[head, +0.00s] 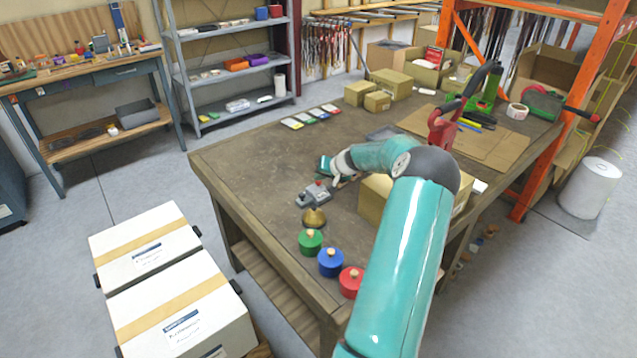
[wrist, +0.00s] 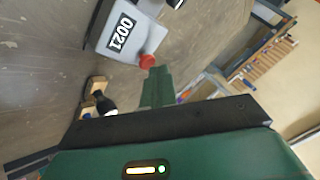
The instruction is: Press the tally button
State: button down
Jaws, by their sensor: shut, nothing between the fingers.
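The tally counter (head: 312,198) is a grey box on the worktable, left of my arm in the head view. In the head view the fingertips are too small to make out; the teal hand is just behind the counter.
A brass bell (head: 314,218) stands in front of the counter. Green (head: 310,241), blue (head: 331,262) and red (head: 351,282) knobbed pots line the table's near left edge. The tabletop left of the counter is clear.

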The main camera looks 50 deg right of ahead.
jog(key=shift+f, duration=0.55)
dwell(0.7)
jog(key=shift+r, duration=0.95)
jog(key=shift+r, duration=0.15)
jog(key=shift+r, duration=2.35)
